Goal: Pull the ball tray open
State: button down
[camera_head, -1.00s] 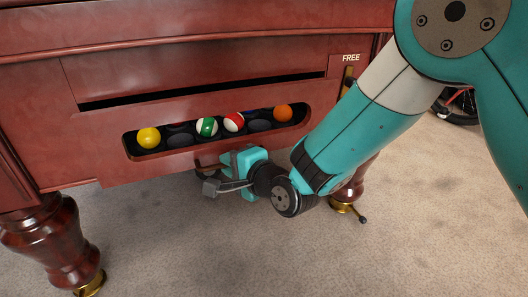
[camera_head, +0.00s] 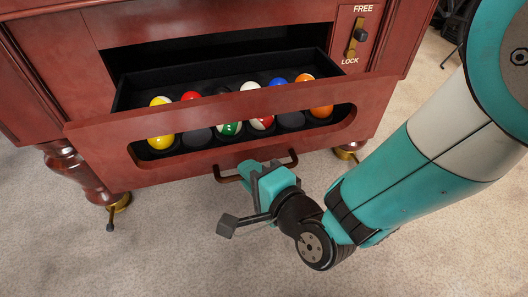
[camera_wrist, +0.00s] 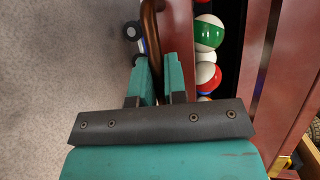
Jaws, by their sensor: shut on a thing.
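The ball tray (camera_head: 112,155), a red-brown wooden drawer with a black interior, stands pulled well out from the table body. Several pool balls (camera_head: 230,128) show in it and through the slot in its front. A dark bar handle (camera_head: 291,159) is fixed low on the front. My gripper (camera_head: 258,176) is shut on the handle, below the slot. In the wrist view the teal fingers (camera_wrist: 160,78) close around the handle (camera_wrist: 152,38), beside the tray front (camera_wrist: 178,40). The fingers hide part of the handle.
The table body (camera_head: 200,20) stands behind the tray. Turned table legs (camera_head: 80,172) stand below. The carpet (camera_head: 140,255) in front is clear.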

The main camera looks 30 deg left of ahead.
jog(key=shift+s+d, duration=0.1)
dwell(0.3)
jog(key=c, duration=1.2)
grip_release()
